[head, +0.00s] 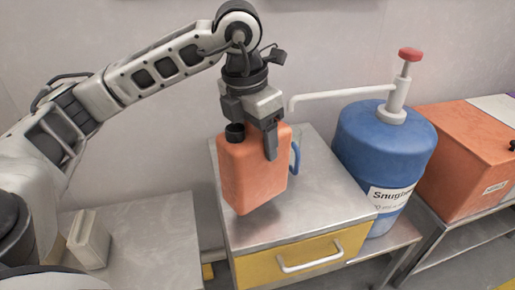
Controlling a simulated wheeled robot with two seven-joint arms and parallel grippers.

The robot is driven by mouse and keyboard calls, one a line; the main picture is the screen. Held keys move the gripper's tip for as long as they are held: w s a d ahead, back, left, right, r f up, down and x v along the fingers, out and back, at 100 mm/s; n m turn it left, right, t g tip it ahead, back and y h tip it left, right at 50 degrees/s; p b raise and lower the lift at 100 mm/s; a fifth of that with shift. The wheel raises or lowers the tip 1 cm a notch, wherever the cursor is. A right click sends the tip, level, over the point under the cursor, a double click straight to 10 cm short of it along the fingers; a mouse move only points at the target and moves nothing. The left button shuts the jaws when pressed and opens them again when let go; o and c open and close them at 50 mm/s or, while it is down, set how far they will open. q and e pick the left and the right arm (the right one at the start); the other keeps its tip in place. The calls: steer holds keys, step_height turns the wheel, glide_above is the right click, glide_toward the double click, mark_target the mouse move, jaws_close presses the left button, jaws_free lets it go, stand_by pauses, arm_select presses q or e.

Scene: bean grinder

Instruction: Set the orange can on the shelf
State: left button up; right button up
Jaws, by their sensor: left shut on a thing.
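The orange can (248,178) is a boxy jug with a black cap and a blue handle on its right side. My left gripper (254,145) comes down from above and is shut on the upper part of the can. The can hangs upright, slightly tilted, over the front left part of a metal-topped cabinet (318,190) with a yellow drawer. Whether its base touches the metal top cannot be told for sure. My right gripper is not in view. Which surface is the shelf is not clear from this view.
A blue drum (380,145) with a red-topped pump and a white spout stands right of the cabinet. An orange box (465,160) sits farther right. A lower metal surface (150,235) at left holds a pale container (90,240). The cabinet's right top is bare.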

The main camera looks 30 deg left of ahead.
arm_select(q)
steer(key=f, duration=0.3)
steer(key=shift+w+f, duration=0.3)
steer(key=shift+f, duration=0.05)
steer(key=shift+f, duration=0.2)
steer(key=o, duration=1.8)
steer(key=shift+o, duration=0.2)
